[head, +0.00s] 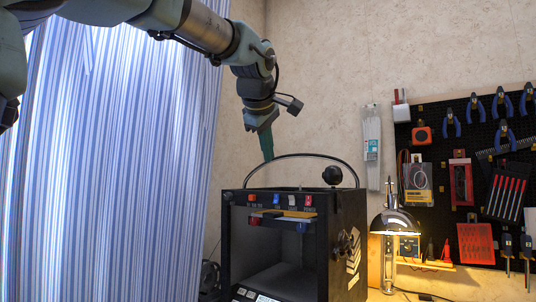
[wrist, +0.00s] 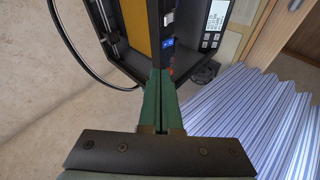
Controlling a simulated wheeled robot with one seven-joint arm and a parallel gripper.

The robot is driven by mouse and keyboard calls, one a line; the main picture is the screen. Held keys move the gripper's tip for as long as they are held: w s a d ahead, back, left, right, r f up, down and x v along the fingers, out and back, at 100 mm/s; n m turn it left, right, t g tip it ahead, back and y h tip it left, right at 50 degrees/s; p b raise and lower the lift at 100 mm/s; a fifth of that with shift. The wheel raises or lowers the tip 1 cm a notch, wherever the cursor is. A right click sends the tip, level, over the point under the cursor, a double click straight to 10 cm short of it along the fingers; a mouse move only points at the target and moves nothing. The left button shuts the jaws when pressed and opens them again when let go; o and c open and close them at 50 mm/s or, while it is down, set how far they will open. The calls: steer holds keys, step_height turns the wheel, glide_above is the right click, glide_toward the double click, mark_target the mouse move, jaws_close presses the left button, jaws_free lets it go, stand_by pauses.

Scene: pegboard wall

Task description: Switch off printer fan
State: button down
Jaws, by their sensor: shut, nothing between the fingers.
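The black 3D printer (head: 344,215) stands at the lower middle of the head view. Along its top front edge is a row of small coloured switches: orange (head: 252,197), blue (head: 277,200), white (head: 292,200) and red (head: 308,200). Their labels are too small to read surely, so I cannot tell which is the fan's. My gripper (head: 267,158) is shut and empty, pointing down above the back left of the printer top. In the wrist view, the closed green fingertips (wrist: 160,72) overlap the printer frame near the blue switch (wrist: 167,43); contact cannot be told.
A thin black hoop (head: 318,154) arches over the printer top, with a round black knob (head: 332,176) beside it. A lit lamp (head: 393,221) and a tool pegboard (head: 440,160) are at the right. A striped curtain (head: 120,160) hangs at the left.

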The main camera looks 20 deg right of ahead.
steer(key=y+p, duration=0.1)
steer(key=p, duration=0.2)
steer(key=g+y+p, duration=0.1)
steer(key=p, duration=0.3)
steer(key=g+y+p, duration=0.1)
steer(key=p, duration=0.3)
steer(key=shift+w+a+r+m+y, duration=0.1)
steer(key=shift+w+r+m+y, duration=0.1)
steer(key=shift+r+m+y, duration=0.15)
steer(key=shift+f, duration=0.1)
steer(key=p, duration=0.2)
glide_toward(276, 199)
steer(key=w+a+f, duration=0.2)
steer(key=a+f, duration=0.1)
steer(key=f, duration=0.1)
steer(key=d+f+p, duration=0.1)
steer(key=w+d+f+p, duration=0.1)
steer(key=d, duration=0.1)
